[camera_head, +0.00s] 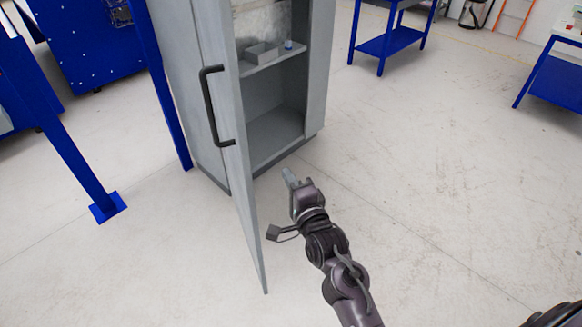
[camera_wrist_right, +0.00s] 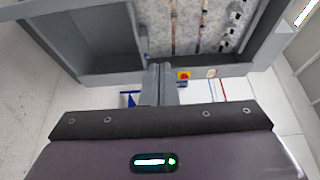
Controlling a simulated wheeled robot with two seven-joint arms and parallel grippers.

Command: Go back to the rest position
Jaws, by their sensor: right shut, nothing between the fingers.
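My right gripper (camera_head: 290,177) is shut and empty. It is held out in front of the open grey cabinet (camera_head: 318,70), to the right of the cabinet door (camera_head: 228,130), apart from both. In the right wrist view its closed fingers (camera_wrist_right: 158,85) show below the cabinet (camera_wrist_right: 90,35), with nothing between them. My left gripper is not in view.
The door stands swung open toward me, with a black handle (camera_head: 213,105). A shelf inside holds a grey tray (camera_head: 262,52) and a small blue item (camera_head: 288,45). Blue tables (camera_head: 388,42) stand behind. The floor (camera_head: 450,170) at the right is clear.

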